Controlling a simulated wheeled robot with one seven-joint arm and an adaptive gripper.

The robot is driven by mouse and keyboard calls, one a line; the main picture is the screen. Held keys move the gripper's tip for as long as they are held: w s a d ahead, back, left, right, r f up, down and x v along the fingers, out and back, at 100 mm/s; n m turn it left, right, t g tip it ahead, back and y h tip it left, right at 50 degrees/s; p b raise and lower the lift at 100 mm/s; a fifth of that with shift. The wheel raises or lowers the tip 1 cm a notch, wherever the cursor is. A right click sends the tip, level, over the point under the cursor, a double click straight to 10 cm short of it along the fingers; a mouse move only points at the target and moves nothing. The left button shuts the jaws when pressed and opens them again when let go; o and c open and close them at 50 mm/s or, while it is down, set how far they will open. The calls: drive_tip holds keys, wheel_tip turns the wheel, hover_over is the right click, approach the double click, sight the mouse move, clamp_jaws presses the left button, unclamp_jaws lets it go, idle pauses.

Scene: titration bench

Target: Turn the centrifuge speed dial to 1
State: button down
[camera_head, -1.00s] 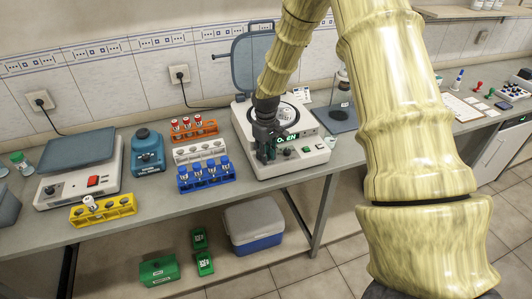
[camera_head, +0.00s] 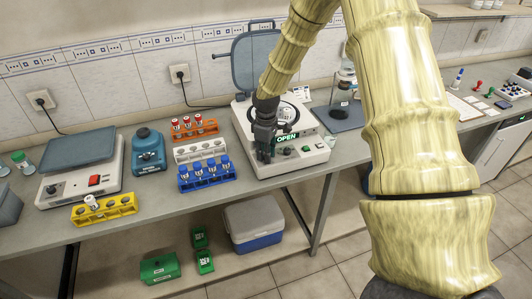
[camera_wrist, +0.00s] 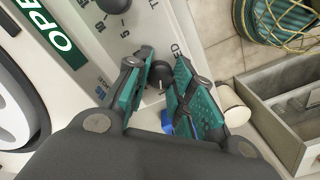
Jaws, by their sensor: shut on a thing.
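The white centrifuge (camera_head: 300,166) stands on the bench with its grey lid (camera_head: 254,58) raised and a green OPEN display (camera_head: 286,137) on its front. My gripper (camera_head: 265,158) reaches down to the left part of its front panel. In the wrist view my gripper (camera_wrist: 164,62) has its teal-padded fingers closed around a small dark speed dial (camera_wrist: 160,73), next to a partly hidden label ending in "ED". Another dark knob (camera_wrist: 113,4) with numbers around it sits farther along the panel. The speed dial's pointer and most of its scale are hidden by the fingers.
Orange (camera_head: 194,132), white (camera_head: 201,150) and blue (camera_head: 207,176) tube racks stand close to the left of the centrifuge. A teal device (camera_head: 148,153) and a balance (camera_head: 82,180) stand farther left. The bench's front edge lies just below the centrifuge.

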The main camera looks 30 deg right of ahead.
drive_tip(key=shift+w, duration=0.1)
drive_tip(key=c, duration=1.2)
unclamp_jaws()
drive_tip(key=shift+r, duration=0.1)
wheel_tip(320, 180, up, 12)
drive_tip(key=shift+d+f, duration=0.1)
